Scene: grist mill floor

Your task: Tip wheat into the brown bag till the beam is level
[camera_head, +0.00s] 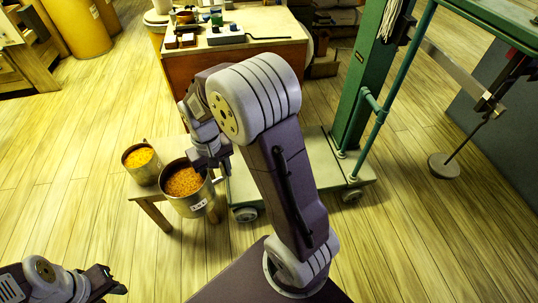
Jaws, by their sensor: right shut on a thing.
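A metal pail of orange-gold wheat (200,204) with a white label is upright at the right side of a small wooden stool (146,191). My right gripper (214,168) is shut on this pail at its upper right side. I cannot tell whether the pail rests on the stool or is held just above it. My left gripper (117,290) is low at the left, away from the pails; its fingers are too small to read. The beam (450,68) belongs to a green-framed scale and slopes down to the right in the picture. I cannot make out a brown bag.
A second wheat container (143,176) stands on the stool, left of the held pail. The scale's wheeled platform (345,172) and green post (370,80) are to the right. A round weight (444,166) hangs there. A cluttered desk (275,51) stands behind.

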